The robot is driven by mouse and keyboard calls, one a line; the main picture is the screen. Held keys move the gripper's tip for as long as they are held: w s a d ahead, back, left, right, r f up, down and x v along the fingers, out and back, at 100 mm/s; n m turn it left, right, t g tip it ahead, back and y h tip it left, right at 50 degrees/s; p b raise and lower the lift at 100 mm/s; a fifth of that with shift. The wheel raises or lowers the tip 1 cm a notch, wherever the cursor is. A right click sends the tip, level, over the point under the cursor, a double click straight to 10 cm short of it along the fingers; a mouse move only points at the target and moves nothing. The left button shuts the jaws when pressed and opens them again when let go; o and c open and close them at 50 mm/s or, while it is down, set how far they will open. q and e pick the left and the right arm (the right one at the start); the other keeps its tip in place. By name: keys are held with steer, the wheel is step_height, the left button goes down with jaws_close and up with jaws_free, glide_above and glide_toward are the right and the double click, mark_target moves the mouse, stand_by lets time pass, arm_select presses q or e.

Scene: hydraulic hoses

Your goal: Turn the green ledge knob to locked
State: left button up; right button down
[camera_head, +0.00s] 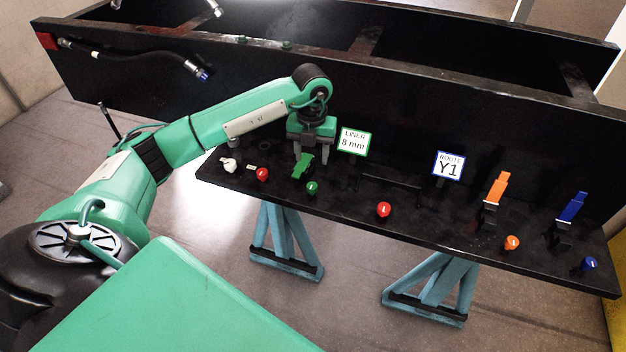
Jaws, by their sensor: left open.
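The green ledge knob (312,187) is a small round knob with a pale mark on top, near the front edge of the black ledge (345,204). Just behind it stands a green lever-like piece (303,167). My left gripper (311,157) points down above and behind the knob, its two fingers apart, close to the green piece. I cannot tell whether a finger touches that piece. The gripper is not on the knob. The knob's mark is too small to read a locked or unlocked setting. My right gripper is not in view.
Red knobs (383,209) and (262,174), an orange knob (512,242) and a blue knob (589,263) line the ledge. Orange (497,190) and blue (572,208) levers stand behind. Signs read "LINER 8 mm" (353,142) and "ROUTE Y1" (448,166). Blue stands (286,245) are below.

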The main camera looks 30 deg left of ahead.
mark_target(312, 186)
arm_select(q)
step_height(312, 186, down, 10)
steer(key=p, duration=0.4)
steer(key=shift+r, duration=0.2)
steer(key=shift+f, duration=0.75)
